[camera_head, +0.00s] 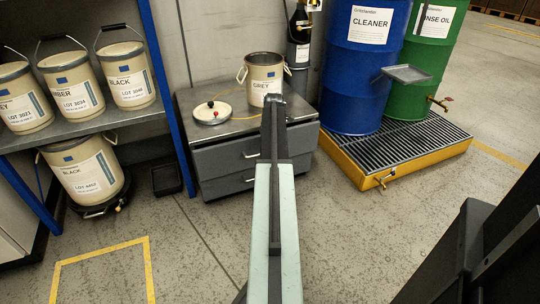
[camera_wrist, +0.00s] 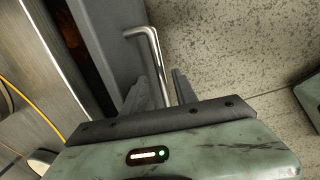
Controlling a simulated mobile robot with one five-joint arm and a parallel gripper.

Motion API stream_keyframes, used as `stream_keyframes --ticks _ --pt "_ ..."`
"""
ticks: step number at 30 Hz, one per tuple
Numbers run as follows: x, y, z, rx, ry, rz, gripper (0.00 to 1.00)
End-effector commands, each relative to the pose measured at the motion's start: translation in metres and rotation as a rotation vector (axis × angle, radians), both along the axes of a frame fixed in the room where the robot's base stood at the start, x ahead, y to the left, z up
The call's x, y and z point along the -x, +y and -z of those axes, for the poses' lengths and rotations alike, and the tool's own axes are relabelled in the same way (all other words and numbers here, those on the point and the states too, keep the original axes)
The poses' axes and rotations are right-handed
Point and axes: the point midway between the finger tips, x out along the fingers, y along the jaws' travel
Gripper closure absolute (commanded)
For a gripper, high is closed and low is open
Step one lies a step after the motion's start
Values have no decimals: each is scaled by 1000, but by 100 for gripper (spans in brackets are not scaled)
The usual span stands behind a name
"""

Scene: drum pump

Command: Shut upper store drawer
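The upper store drawer (camera_head: 222,155) is in the grey low cabinet in the head view, with its front hidden in the middle by my arm. In the wrist view the drawer front (camera_wrist: 110,40) stands out from the cabinet, with a narrow dark gap behind it, so it is a little open. Its bent metal handle (camera_wrist: 152,57) passes between the two fingers of my gripper (camera_wrist: 158,92). The fingers are apart, one on each side of the handle; I cannot tell whether either touches it. In the head view the fingers are hidden behind my arm.
On the cabinet top (camera_head: 228,125) stand a GREY pail (camera_head: 265,78) and a round lid (camera_head: 212,112). Right stands a yellow spill pallet (camera_head: 355,168) with blue and green drums. A shelf with pails (camera_head: 132,76) is left.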

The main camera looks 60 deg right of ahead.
Motion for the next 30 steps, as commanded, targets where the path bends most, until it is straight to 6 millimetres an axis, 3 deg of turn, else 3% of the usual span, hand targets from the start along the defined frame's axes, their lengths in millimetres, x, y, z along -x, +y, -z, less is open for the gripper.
stream_keyframes --ticks 1,3,11,12,15,16,30 --pt "-1 -1 16 0 0 0 66" --pt "-3 -2 21 0 0 0 66" --pt "-3 -3 20 0 0 1 66" --pt "-3 -3 20 0 0 1 69" --pt "-2 -3 20 0 0 1 96" --pt "-2 -3 20 0 0 1 100" --pt "-1 -4 20 0 0 2 100"
